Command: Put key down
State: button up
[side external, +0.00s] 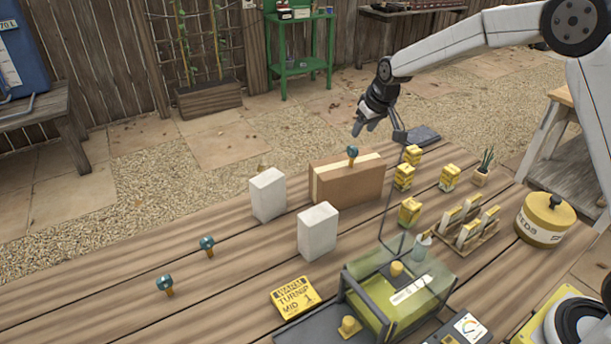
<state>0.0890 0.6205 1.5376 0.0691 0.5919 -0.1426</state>
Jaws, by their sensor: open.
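No thing in view has a plain key shape; three small teal-headed pieces with yellowish stems could be keys. One teal-headed piece (352,152) is upright at the top of a brown and cream block (347,183). A second teal-headed piece (207,244) and a third teal-headed piece (166,283) stand on the wooden table (130,310) at the left. My gripper (364,128) is open and appears empty, pointing down a little above and to the right of the first piece. I cannot tell its exact depth from the block.
Two white blocks (268,194) (318,231) stand near the brown block. Several yellow packets (410,211), a seed tin (544,219), a clear-covered green case (372,304) and a yellow sign (295,297) crowd the right and front. The table's left part is mostly clear.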

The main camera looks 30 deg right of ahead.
jog(key=shift+s+r, duration=0.2)
jog(key=shift+r, duration=0.3)
jog(key=shift+s, duration=0.1)
jog(key=s+a+f+g, duration=0.1)
jog(key=s+a+f, duration=0.1)
jog(key=s, duration=1.2)
jog(key=s+a+f+g, duration=0.1)
jog(key=s+a+f, duration=0.1)
jog(key=s, duration=1.2)
jog(key=shift+s+a+f, duration=0.2)
jog(key=shift+s+f, duration=0.2)
jog(key=shift+o, duration=0.3)
jog(key=o, duration=0.4)
